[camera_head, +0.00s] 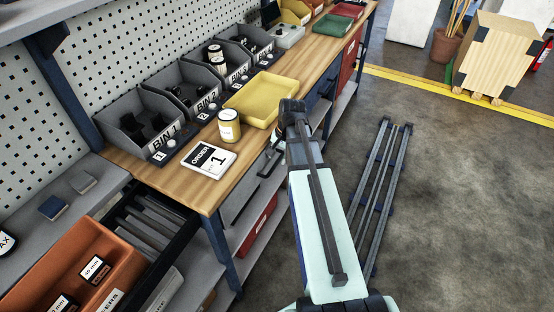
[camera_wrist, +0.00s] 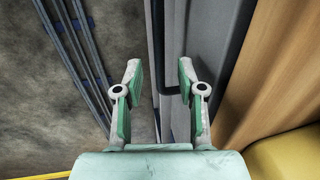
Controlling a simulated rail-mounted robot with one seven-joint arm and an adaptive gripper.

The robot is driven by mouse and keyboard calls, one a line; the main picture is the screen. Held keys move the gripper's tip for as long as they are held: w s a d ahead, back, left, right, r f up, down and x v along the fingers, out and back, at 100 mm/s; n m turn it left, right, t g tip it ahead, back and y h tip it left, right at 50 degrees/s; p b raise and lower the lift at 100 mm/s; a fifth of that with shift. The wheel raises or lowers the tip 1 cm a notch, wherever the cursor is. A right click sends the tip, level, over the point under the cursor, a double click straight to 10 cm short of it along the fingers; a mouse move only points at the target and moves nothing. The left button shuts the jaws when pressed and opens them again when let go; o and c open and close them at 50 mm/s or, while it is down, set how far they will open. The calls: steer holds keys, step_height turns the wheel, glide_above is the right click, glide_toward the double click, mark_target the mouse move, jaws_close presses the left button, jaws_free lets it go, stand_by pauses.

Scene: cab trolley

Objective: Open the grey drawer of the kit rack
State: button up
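A grey drawer front (camera_wrist: 174,40) runs up the middle of the wrist view, beside the wooden bench edge. In the head view, grey surfaces (camera_head: 240,203) show below the bench's front edge; my arm hides part of that area. My gripper (camera_wrist: 160,80) is open, with its two fingers apart on either side of a narrow strip at the grey front. Nothing is clearly gripped, and I cannot tell whether a finger touches the front. In the head view my gripper is mostly hidden behind the wrist, at the bench's front edge.
The wooden benchtop (camera_head: 215,190) holds a yellow tray (camera_head: 262,101), a can (camera_head: 229,126), an order card (camera_head: 208,161) and grey bins. An orange tray (camera_head: 75,262) is at lower left. Metal bars (camera_head: 384,180) lie on the floor at right. Open floor lies beyond.

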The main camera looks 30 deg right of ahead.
mark_target(276, 163)
steer(key=shift+w+a+f, duration=0.1)
steer(key=shift+w+f, duration=0.05)
steer(key=shift+f, duration=0.65)
steer(key=shift+w+a+f, duration=0.1)
steer(key=shift+f, duration=0.7)
jaws_close()
